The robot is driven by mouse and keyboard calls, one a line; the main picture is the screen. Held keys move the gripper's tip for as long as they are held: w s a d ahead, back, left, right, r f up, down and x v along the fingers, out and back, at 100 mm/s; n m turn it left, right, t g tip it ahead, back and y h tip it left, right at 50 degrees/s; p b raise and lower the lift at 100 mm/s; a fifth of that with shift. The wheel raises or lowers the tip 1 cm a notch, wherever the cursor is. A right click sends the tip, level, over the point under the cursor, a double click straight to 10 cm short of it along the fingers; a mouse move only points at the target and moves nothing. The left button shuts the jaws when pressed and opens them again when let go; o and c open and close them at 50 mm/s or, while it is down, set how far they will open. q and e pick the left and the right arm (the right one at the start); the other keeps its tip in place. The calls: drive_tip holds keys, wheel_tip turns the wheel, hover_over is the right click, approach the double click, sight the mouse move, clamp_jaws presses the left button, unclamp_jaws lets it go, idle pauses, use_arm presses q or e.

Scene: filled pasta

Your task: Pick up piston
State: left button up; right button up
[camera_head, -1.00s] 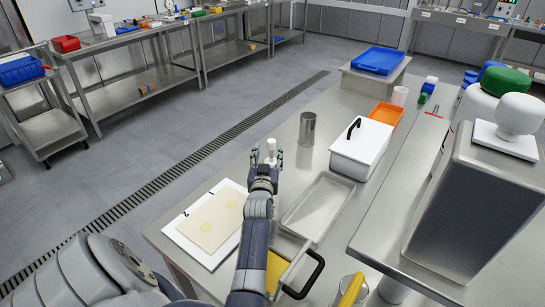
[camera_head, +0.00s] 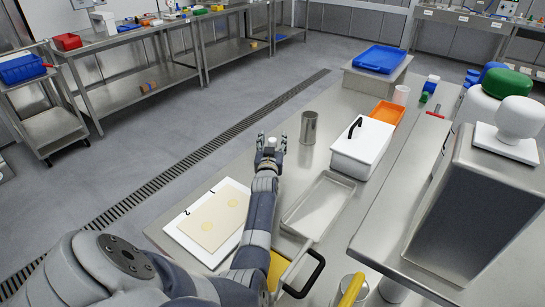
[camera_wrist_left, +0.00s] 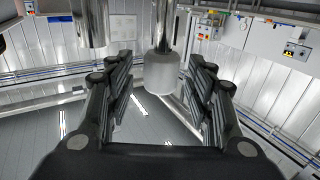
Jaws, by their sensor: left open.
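The piston shows in the left wrist view as a pale grey-white cylinder with a shiny metal stem (camera_wrist_left: 165,72). It appears between the two dark fingers of my left gripper (camera_wrist_left: 160,85), which stand apart; I see no clear contact. In the head view only the small white end of the piston (camera_head: 273,141) shows between the fingertips of my left gripper (camera_head: 270,142); the hand hides the rest. My right gripper is not in view.
A metal cup (camera_head: 309,128) stands just right of the gripper. A white lidded box (camera_head: 362,150) and a shallow metal tray (camera_head: 320,203) lie further right. A white board with a dough sheet (camera_head: 212,218) lies at left front. A steel shelf (camera_head: 395,240) rises at right.

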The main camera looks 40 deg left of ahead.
use_arm(q)
drive_tip(key=c, duration=1.2)
drive_tip(key=shift+o, duration=0.2)
drive_tip(key=shift+r, duration=0.15)
